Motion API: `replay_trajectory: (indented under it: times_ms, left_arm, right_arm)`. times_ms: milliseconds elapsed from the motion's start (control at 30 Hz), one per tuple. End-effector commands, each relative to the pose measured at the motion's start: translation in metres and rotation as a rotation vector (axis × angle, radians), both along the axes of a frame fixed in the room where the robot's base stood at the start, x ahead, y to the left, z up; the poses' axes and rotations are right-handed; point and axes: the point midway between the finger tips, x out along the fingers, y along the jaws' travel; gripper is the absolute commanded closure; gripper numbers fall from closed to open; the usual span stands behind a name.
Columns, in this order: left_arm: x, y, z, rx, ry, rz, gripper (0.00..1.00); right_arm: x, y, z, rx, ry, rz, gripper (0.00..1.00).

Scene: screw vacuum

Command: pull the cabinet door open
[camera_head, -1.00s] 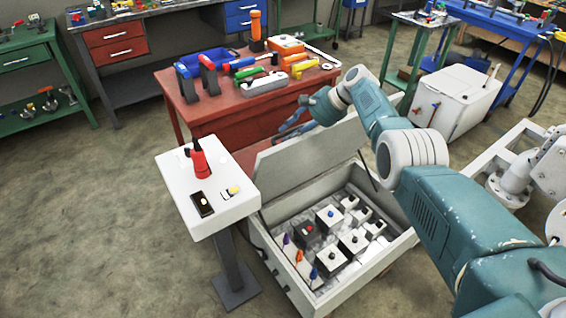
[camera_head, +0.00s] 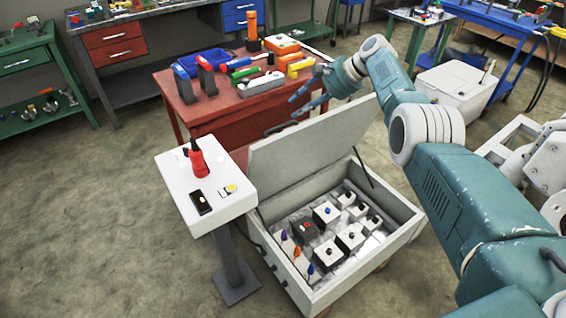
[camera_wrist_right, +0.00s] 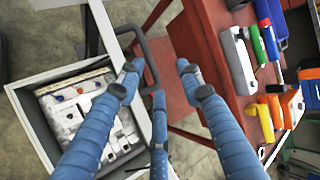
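The cabinet (camera_head: 396,232) is a grey box on the floor. Its door (camera_head: 310,150) is a grey lid, standing raised and tilted up at the far edge, with the inside exposed. A dark handle (camera_head: 281,127) shows at the door's upper edge; the wrist view shows the handle (camera_wrist_right: 150,62) as a dark loop. My right gripper (camera_head: 308,98) is above and beyond that edge. In the wrist view its blue fingers (camera_wrist_right: 158,72) are spread, with the handle beside the left finger; whether they touch is unclear. My left gripper is not in view.
A red table (camera_head: 215,110) with tools stands close behind the door, near my right gripper. A white pedestal (camera_head: 215,205) with a red device stands left of the cabinet. Switches and knobs fill the cabinet. A white box (camera_head: 455,85) stands at the right. Left floor is clear.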

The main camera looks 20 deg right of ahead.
Motion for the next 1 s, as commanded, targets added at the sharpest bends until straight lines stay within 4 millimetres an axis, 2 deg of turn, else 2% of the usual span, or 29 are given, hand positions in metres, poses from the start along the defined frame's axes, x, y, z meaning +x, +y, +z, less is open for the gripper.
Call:
replay_trajectory:
  times_ms: [567,767,1000]
  left_arm:
    - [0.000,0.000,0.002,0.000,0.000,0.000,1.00]
    - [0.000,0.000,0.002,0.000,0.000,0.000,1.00]
    - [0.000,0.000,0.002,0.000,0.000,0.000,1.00]
  right_arm:
    - [-0.002,-0.004,0.003,0.000,0.000,0.000,0.64]
    - [-0.012,-0.017,0.020,-0.002,0.000,0.000,0.64]
    - [-0.034,-0.048,0.060,-0.001,0.000,-0.002,0.64]
